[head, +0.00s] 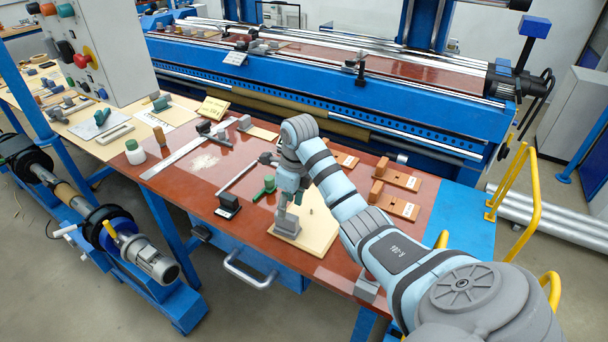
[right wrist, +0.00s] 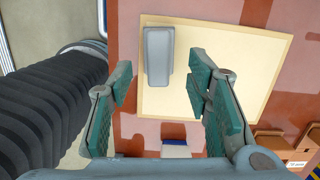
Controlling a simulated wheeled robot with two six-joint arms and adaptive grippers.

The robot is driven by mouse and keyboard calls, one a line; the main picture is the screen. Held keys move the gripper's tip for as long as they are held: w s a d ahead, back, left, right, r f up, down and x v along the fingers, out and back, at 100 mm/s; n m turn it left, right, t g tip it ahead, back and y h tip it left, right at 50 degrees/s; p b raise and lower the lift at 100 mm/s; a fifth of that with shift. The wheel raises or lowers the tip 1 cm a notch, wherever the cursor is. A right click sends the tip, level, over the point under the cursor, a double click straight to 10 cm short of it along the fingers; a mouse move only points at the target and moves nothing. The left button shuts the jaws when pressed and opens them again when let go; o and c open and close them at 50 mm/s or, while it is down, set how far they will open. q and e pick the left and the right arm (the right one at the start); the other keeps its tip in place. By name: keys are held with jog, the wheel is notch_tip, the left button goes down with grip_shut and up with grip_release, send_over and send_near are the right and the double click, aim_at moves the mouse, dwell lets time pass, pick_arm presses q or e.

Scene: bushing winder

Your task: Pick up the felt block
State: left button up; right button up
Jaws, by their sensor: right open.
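A grey block (head: 287,222), which I take to be the felt block, lies on a cream board (head: 318,232) on the red-brown tabletop. In the right wrist view the grey block (right wrist: 158,50) lies near the upper left corner of the cream board (right wrist: 240,75). My right gripper (head: 285,203) points down above the block. In the right wrist view its two green-padded fingers (right wrist: 158,85) are apart with nothing between them, and the block shows beyond the gap, slightly nearer the left finger. I cannot tell the exact height of the fingertips. My left gripper is not in view.
Wooden holders with orange blocks (head: 400,207) lie to the right. The winder stands behind.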

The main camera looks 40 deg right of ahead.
aim_at(287, 217)
jog(key=f+b, duration=0.1)
jog(key=f, duration=0.1)
jog(key=f+b, duration=0.3)
jog(key=shift+w+a+f, duration=0.2)
jog(key=shift+a+f, duration=0.05)
jog(key=shift+f, duration=0.05)
jog(key=shift+w+f, duration=0.1)
jog(key=shift+w, duration=0.15)
jog(key=shift+c, duration=0.4)
jog(key=shift+s+r, duration=0.25)
jog(key=shift+r, duration=0.05)
jog(key=c, duration=1)
jog(key=shift+w, duration=0.1)
